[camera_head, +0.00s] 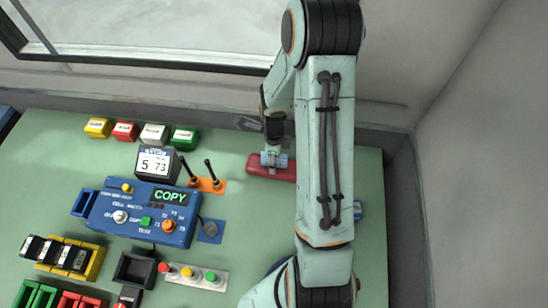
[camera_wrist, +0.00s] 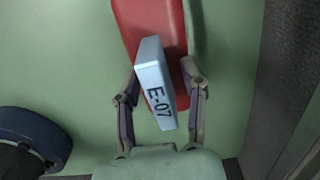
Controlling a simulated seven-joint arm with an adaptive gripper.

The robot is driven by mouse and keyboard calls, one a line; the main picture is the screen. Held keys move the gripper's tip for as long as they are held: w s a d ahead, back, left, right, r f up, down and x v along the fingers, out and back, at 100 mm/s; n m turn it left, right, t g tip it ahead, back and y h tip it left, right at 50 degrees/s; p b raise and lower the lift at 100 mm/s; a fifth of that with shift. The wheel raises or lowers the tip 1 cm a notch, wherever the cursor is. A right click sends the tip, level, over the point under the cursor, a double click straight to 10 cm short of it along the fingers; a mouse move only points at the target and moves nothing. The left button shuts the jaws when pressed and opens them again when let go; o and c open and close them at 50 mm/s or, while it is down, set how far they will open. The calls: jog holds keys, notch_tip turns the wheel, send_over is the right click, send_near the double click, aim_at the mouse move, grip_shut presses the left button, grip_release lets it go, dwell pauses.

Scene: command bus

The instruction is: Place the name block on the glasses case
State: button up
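The name block (camera_wrist: 155,85) is pale blue and marked "E-07". In the wrist view it lies slanted over the red glasses case (camera_wrist: 125,18) and appears to rest on it, with its near end overhanging the case. My gripper (camera_wrist: 160,68) is open, with one finger on each side of the block. A gap shows on the right; the left fingertip is very close to the block, and I cannot tell whether it touches. In the head view the red case (camera_head: 284,174) lies right of the console, partly hidden by my arm, with my gripper (camera_head: 272,156) over it.
A blue console (camera_head: 145,213) with a "COPY" display stands left of the case. Two black levers on an orange plate (camera_head: 207,185) stand between them. Several coloured blocks line the back edge. A dark round object (camera_wrist: 35,140) is at lower left in the wrist view.

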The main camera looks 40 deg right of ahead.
notch_tip(320, 180, up, 12)
jog(key=shift+f, duration=0.1)
jog(key=s+a+r+n, duration=0.4)
jog(key=s+a+n, duration=0.4)
jog(key=n, duration=0.6)
jog(key=s+a+r+n, duration=0.5)
jog(key=s+a+n, duration=0.2)
jog(key=n, duration=0.7)
jog(key=shift+s+a+y, duration=0.35)
jog(key=shift+y, duration=0.05)
jog(key=shift+r, duration=0.1)
